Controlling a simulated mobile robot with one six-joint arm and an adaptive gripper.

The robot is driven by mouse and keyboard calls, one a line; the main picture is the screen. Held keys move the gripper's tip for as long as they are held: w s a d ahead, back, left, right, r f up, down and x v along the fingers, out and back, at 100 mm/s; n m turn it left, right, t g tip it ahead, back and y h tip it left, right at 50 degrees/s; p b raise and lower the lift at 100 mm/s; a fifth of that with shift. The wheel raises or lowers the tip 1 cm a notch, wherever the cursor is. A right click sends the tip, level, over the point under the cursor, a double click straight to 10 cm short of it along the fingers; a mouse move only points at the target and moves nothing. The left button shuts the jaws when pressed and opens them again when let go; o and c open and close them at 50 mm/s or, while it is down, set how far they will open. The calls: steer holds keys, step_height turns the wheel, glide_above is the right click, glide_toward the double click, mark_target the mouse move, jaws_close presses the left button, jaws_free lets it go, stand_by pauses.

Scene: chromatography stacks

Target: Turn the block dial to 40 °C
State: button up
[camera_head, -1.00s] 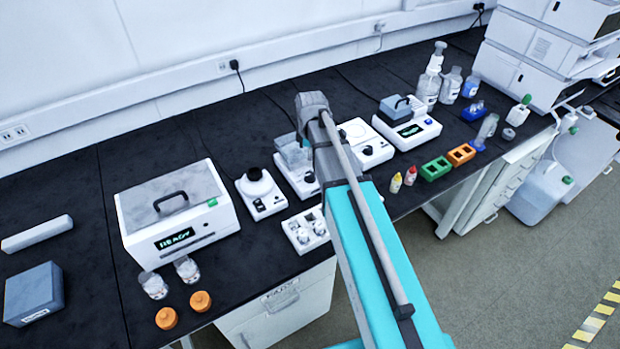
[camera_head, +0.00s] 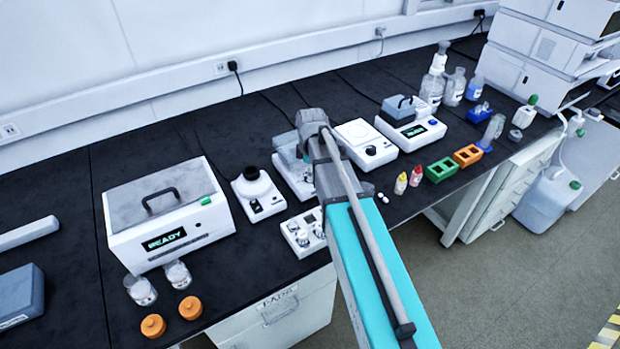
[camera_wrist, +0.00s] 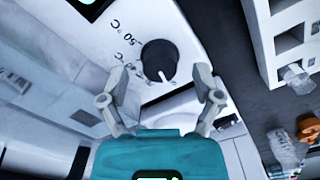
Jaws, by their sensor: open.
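In the wrist view a black round dial (camera_wrist: 159,60) with a white pointer mark sits on a white panel (camera_wrist: 182,30). A "50 °C" mark and smaller markings, partly blurred, are printed to its left; the pointer mark is at the dial's lower side, away from "50 °C". My gripper (camera_wrist: 162,85) is open, with one finger on each side just below the dial. Both fingers look apart from it. In the head view my arm hides the gripper and dial, so I cannot tell there which device carries it.
A white box reading READY (camera_head: 165,222), a white device with a small screen (camera_head: 408,130) and green (camera_head: 441,169) and orange (camera_head: 466,155) racks stand on the dark bench (camera_head: 60,190). Orange caps (camera_head: 153,325) lie near the front edge. The aisle floor (camera_head: 500,290) is clear.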

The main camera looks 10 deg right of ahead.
steer(key=shift+f+b, duration=0.3)
steer(key=shift+f, duration=0.2)
jaws_close()
stand_by(0.3)
